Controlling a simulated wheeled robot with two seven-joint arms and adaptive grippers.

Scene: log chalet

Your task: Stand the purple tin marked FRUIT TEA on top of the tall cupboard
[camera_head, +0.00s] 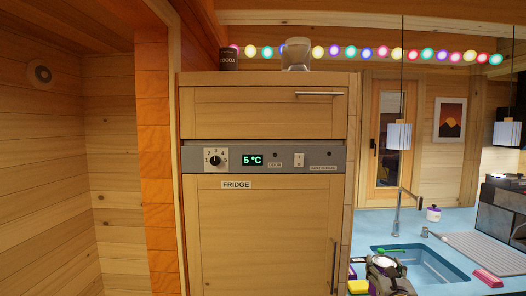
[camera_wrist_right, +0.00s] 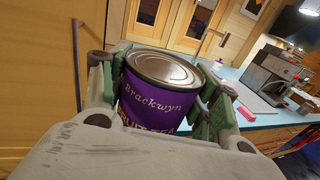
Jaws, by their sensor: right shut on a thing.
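The purple tin (camera_wrist_right: 155,102) is upright in my right gripper (camera_wrist_right: 168,92). Its silver lid faces up, and its label reads "Brackwyn" above partly hidden lettering. The green finger pads press on both sides of the tin. In the head view my right gripper (camera_head: 388,268) is low at the bottom right, in front of the sink, with little of the tin visible. The tall cupboard (camera_head: 265,110) is the wooden fridge unit in the middle of the head view, its top well above the gripper. My left gripper is not in view.
A dark COCOA tin (camera_head: 228,59) stands at the left of the cupboard top, and a white object (camera_head: 297,54) stands right of its middle. Bare room lies between them and at the right end. Coloured lights (camera_head: 400,54) hang behind. The blue counter (camera_head: 376,226) has a tall tap (camera_head: 397,215).

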